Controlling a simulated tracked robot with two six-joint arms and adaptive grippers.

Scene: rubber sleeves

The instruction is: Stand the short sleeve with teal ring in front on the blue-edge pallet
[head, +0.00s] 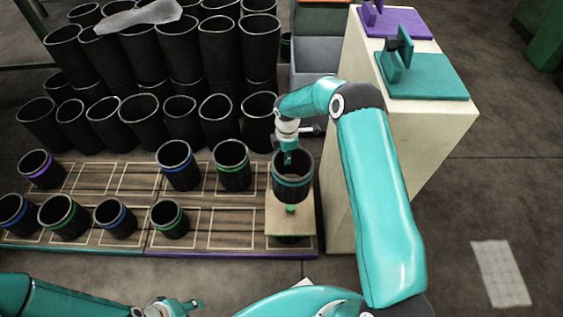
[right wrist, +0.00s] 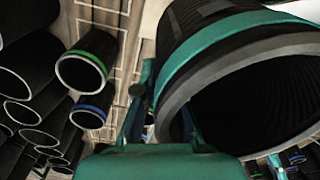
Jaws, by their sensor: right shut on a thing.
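The short black sleeve with the teal ring (head: 292,187) is upright, open end up, at the right end of the pallets. It fills the right of the right wrist view (right wrist: 205,55). My right gripper (head: 289,154) is shut on its rim wall from above. The sleeve is over a pale wooden block (head: 277,221) with a green mark; I cannot tell whether they touch. A pallet with a teal front edge (head: 75,248) lies left, and one with a purple front edge (head: 230,254) right. No clearly blue edge shows. My left gripper (head: 190,305) is low at left, its jaws unclear.
Short sleeves with purple (head: 42,172), blue (head: 178,168) and green (head: 232,168) rings stand on the pallets. Tall black sleeves (head: 180,115) are stacked behind. A pale cabinet (head: 430,130) stands close right. Some outlined pallet cells are empty (head: 230,228).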

